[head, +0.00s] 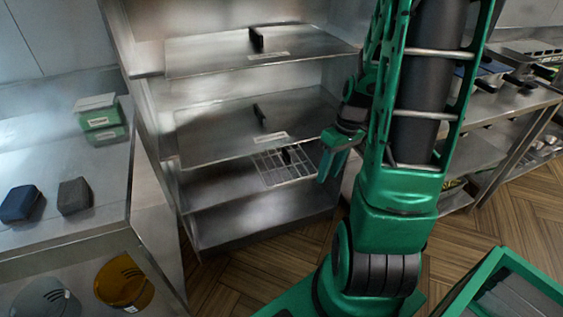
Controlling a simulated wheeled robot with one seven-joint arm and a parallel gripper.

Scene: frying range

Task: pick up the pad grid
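A wire grid (270,171), which looks like the pad grid, lies on a lower shelf of the steel rack, sticking out toward the front edge. A small black upright piece, like a handle, stands near its right part. My gripper (332,168) is just right of the grid, pointing down, with its two green fingers apart and nothing seen between them. It looks apart from the grid, though the exact depth gap is hard to tell.
Steel sheets with black handles lie on the upper shelf (210,60) and middle shelf (215,130). A green-framed cart (481,276) stands at lower right.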

